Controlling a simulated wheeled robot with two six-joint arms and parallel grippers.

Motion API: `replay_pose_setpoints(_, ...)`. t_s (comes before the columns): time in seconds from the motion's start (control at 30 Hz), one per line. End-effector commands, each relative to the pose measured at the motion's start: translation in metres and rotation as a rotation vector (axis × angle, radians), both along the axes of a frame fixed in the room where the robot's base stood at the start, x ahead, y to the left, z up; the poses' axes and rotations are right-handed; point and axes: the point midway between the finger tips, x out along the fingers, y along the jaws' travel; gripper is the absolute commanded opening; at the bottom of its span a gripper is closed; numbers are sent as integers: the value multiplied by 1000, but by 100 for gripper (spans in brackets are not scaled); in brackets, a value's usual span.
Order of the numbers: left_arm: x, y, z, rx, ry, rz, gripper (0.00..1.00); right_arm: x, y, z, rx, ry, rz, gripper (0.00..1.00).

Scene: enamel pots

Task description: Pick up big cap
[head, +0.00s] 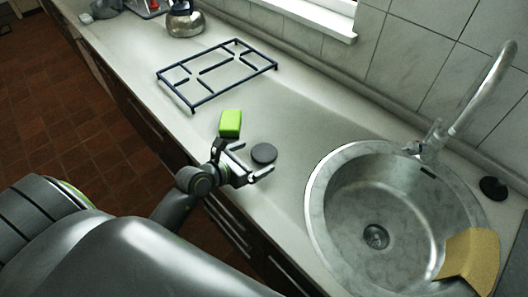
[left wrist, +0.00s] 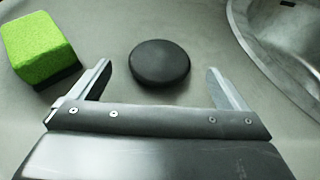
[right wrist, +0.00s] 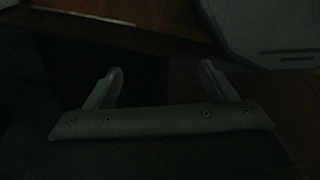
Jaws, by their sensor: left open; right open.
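A dark round cap (head: 264,153) lies flat on the counter between the green sponge and the sink. My left gripper (head: 256,158) is open, low over the counter beside this cap. In the left wrist view the cap (left wrist: 160,63) shows whole, just ahead of and between the two spread fingers (left wrist: 158,72), with nothing held. A second dark round cap (head: 493,188) lies at the right, behind the sink; I cannot tell for sure which is bigger. My right gripper (right wrist: 161,70) is open and empty over a dark area in its own view, and I do not make it out in the head view.
A green sponge (head: 230,123) lies just left of the near cap. A dark metal rack (head: 190,94) and a kettle (head: 184,22) stand farther left. The round sink (head: 340,200) is at the right, with a faucet (head: 432,140) and a tan cloth (head: 472,258).

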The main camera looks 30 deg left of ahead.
Motion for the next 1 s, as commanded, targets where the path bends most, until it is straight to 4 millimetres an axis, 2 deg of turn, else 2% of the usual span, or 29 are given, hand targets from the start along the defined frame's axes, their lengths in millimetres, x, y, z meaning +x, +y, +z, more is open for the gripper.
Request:
replay_pose_setpoints(0.1, 18, -6, -1, -3, 0, 0, 96, 0, 0, 7, 0, 0, 0, 77)
replay_pose_setpoints(0.2, 27, -9, -7, -1, -1, 0, 96, 0, 0, 6, 0, 0, 0, 77)
replay_pose_setpoints(0.53, 33, -11, -10, 0, -1, 0, 96, 0, -1, 6, -1, 0, 1, 77)
replay_pose_setpoints(0.93, 33, -10, -10, 0, -1, 0, 45, 0, -4, 6, -4, 0, 2, 77)
replay_pose_setpoints(1.0, 33, -10, -10, -1, -2, 0, 44, 0, -4, 6, -4, 0, 2, 77)
